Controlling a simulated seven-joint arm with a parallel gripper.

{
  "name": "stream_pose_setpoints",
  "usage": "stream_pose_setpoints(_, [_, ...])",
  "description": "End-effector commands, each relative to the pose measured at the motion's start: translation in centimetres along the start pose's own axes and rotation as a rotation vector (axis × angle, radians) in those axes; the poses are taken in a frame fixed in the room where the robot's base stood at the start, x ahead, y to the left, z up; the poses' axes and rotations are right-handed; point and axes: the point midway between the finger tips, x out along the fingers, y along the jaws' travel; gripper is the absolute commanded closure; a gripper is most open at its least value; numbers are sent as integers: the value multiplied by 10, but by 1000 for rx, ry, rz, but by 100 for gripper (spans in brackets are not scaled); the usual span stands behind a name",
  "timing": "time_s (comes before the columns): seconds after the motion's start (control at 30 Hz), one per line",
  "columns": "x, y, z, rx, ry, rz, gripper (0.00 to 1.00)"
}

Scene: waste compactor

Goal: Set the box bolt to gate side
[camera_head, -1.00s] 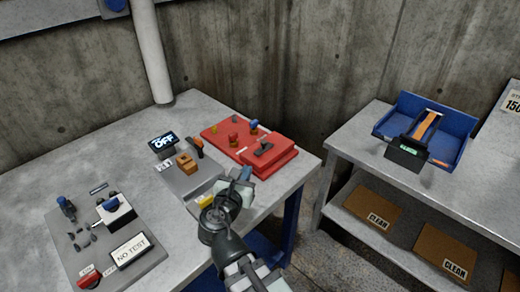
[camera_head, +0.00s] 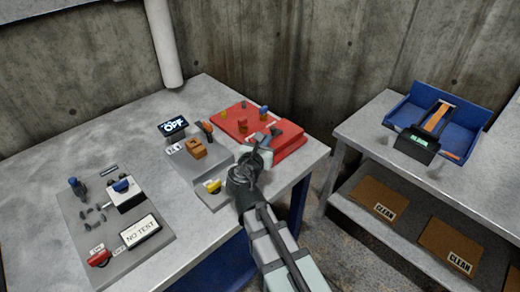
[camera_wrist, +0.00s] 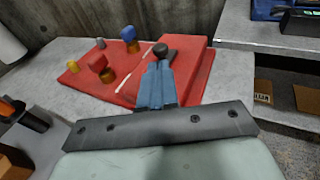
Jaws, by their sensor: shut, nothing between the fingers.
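A red panel (camera_head: 237,119) lies on the metal table's right part, with a raised red block (camera_head: 289,141) at its right. A dark grey piece on this block, likely the box bolt (camera_head: 275,130), is partly hidden by my gripper (camera_head: 266,143). In the wrist view my gripper (camera_wrist: 156,86) has its blue fingers together over the red panel (camera_wrist: 85,80), holding nothing. A dark round knob (camera_wrist: 160,49) shows just beyond the fingertips, beside a grey plate (camera_wrist: 171,55). I cannot tell whether the fingers touch the knob.
Red, yellow and blue knobs (camera_head: 264,110) stand on the panel. A grey unit with an orange block (camera_head: 197,148) and OFF display (camera_head: 173,127) sits left. A NO TEST board (camera_head: 139,229) is farther left. A blue tray (camera_head: 470,137) stands on the right table, across a gap.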

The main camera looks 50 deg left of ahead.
Motion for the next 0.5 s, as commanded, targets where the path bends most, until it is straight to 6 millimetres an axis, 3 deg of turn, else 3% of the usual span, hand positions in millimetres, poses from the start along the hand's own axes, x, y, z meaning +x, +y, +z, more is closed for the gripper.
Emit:
stream_pose_setpoints(0.2, [30, 1, 0, 0, 0, -1, 100])
stream_pose_setpoints(0.5, [41, 0, 0, 0, 0, 1, 100])
